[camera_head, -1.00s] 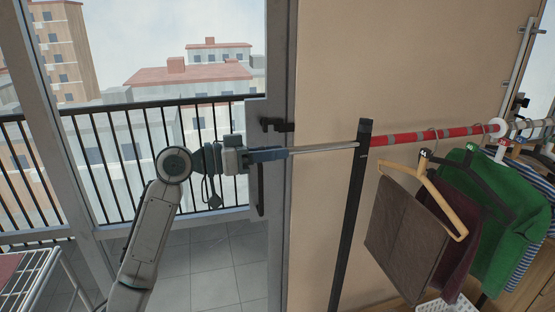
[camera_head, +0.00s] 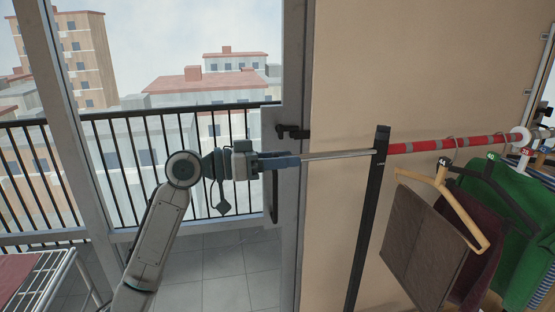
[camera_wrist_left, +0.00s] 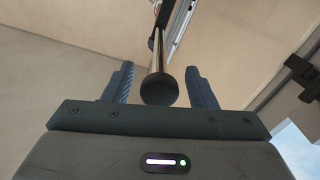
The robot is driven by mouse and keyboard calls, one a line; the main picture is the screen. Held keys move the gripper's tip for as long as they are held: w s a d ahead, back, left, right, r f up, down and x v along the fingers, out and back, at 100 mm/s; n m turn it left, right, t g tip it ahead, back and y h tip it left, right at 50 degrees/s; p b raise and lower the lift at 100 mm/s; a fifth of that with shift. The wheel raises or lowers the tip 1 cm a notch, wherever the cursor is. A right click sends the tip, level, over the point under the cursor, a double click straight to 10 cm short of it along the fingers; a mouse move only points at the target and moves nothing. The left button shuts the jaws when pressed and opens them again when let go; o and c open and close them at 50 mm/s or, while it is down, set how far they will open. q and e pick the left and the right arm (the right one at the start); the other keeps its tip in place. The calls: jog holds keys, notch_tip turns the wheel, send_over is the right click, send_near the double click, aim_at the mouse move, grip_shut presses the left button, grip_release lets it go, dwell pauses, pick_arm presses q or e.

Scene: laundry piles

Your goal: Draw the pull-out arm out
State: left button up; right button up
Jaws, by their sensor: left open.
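The pull-out arm is a thin silver rod (camera_head: 340,155) that sticks out to the left from a dark upright post (camera_head: 371,215). In the left wrist view the rod (camera_wrist_left: 157,58) ends in a dark round knob (camera_wrist_left: 159,89). My left gripper (camera_head: 296,160) is at the rod's free left end in the head view. In the left wrist view its two blue fingers (camera_wrist_left: 160,74) stand open on either side of the knob, with gaps showing on both sides. My right gripper is not in view.
A red-and-grey striped rail (camera_head: 440,145) continues right from the post, with clothes on hangers, including brown trousers (camera_head: 425,235) and a green garment (camera_head: 520,230). A door frame with a dark handle (camera_head: 293,132) stands behind my gripper. A wire rack (camera_head: 35,285) is at lower left.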

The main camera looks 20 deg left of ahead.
pick_arm(q)
jog(key=shift+s+a+f, duration=0.15)
jog(key=shift+a, duration=0.1)
jog(key=b+v, duration=0.6)
jog(key=v, duration=0.4)
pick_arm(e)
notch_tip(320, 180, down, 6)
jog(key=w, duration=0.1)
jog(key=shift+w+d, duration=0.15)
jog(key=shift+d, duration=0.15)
pick_arm(q)
jog(key=shift+s+a, duration=0.1)
jog(key=shift+s, duration=0.1)
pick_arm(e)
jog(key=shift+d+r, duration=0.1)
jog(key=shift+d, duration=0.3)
